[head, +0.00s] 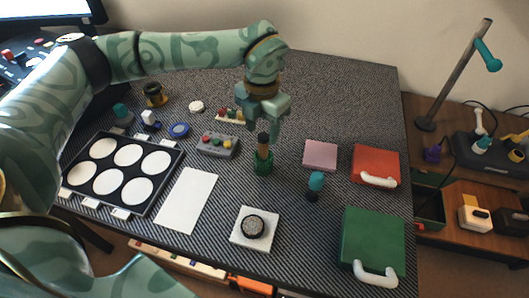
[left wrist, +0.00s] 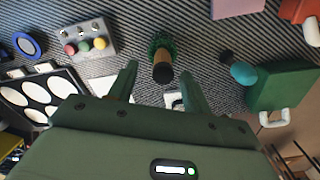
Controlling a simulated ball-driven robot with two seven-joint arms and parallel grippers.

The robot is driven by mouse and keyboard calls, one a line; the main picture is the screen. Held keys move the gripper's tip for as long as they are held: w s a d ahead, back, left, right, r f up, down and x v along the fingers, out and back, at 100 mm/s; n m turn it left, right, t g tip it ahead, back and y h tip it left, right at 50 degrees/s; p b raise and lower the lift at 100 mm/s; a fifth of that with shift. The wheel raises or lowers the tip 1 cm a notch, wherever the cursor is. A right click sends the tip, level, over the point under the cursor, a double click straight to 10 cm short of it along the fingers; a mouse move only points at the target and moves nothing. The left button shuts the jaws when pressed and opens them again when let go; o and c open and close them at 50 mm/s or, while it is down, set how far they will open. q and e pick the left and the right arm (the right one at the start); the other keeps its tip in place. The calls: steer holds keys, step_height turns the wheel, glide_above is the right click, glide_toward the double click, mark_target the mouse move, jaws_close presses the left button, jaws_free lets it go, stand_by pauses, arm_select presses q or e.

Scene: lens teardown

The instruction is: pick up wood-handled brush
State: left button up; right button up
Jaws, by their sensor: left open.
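The wood-handled brush (head: 263,145) stands upright on the mat, its brown handle with a dark end pointing up from a round green lower part (head: 263,165). I cannot tell whether the green part is bristles or a holder. In the left wrist view the brush (left wrist: 162,66) shows end-on, just beyond the fingers and roughly between them. My left gripper (head: 264,117) is above the brush, pointing down, open and empty. In the left wrist view its fingers (left wrist: 159,80) are spread, with no clear contact. My right gripper is not in view.
A teal-topped tool (head: 316,182) stands right of the brush. A grey box with coloured knobs (head: 217,145) is on the left. A white pad with a round dark part (head: 254,229) lies in front. Red (head: 375,161) and green (head: 371,236) cases are at right.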

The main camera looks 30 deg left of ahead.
mark_target(263, 153)
arm_select(q)
steer(key=f+b, duration=0.1)
steer(key=f, duration=0.1)
steer(key=f+b, duration=0.1)
steer(key=f, duration=0.1)
steer(key=shift+s+d+f, duration=0.15)
steer(key=shift+d+f, duration=0.05)
steer(key=shift+f, duration=0.4)
steer(key=shift+r, duration=0.2)
jaws_close()
